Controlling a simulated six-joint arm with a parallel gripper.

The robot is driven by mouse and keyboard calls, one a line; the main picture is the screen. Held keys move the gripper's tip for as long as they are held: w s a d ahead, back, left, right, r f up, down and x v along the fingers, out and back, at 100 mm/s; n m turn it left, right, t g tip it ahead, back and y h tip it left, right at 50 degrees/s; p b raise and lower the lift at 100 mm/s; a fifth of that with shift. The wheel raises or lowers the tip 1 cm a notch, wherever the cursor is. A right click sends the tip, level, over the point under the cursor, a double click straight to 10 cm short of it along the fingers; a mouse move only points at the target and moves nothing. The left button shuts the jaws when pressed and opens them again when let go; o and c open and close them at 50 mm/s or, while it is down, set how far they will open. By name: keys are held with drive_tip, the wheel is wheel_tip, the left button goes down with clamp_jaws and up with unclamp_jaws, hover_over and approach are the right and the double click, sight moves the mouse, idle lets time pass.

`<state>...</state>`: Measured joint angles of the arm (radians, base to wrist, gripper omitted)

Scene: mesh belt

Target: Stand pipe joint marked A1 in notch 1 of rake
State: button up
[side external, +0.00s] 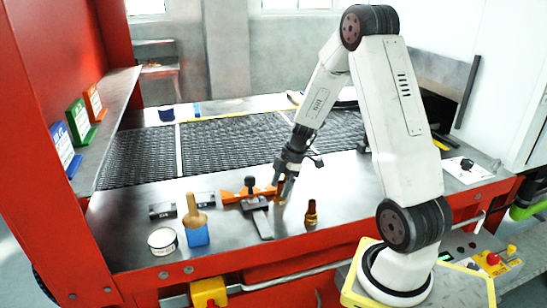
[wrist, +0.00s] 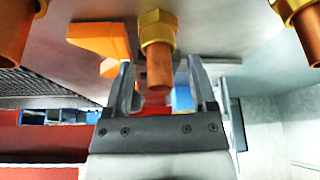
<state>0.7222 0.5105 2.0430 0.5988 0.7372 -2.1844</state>
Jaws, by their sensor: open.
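A brass-and-copper pipe joint (wrist: 157,45) is between the two open fingers of my gripper (wrist: 163,88) in the wrist view. I cannot tell whether the fingers touch it. In the side view my gripper (side external: 283,180) is low over the table, partly hiding this joint (side external: 281,189). Another pipe joint (side external: 311,212) stands upright to the right. Parts of two more joints show at the wrist view's top left (wrist: 15,35) and top right (wrist: 302,25). The orange rake (side external: 234,196) lies beside my gripper; it also shows in the wrist view (wrist: 98,38). No A1 mark or notch number is legible.
A metal T-shaped tool with a black knob (side external: 261,222) lies by the rake. A brush with a wooden handle (side external: 195,215), a round tin (side external: 162,241) and dark blocks (side external: 162,210) stand to the left. The black mesh belt (side external: 225,145) runs behind.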

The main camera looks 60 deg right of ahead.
drive_tip(key=shift+c, duration=0.2)
clamp_jaws()
drive_tip(key=shift+r, duration=0.2)
idle(0.4)
drive_tip(key=shift+r, duration=0.9)
drive_tip(key=s+a+r, duration=0.5)
drive_tip(key=s+r, duration=0.6)
drive_tip(key=s, duration=0.1)
drive_tip(key=shift+s+a, duration=0.35)
drive_tip(key=shift+a, duration=0.05)
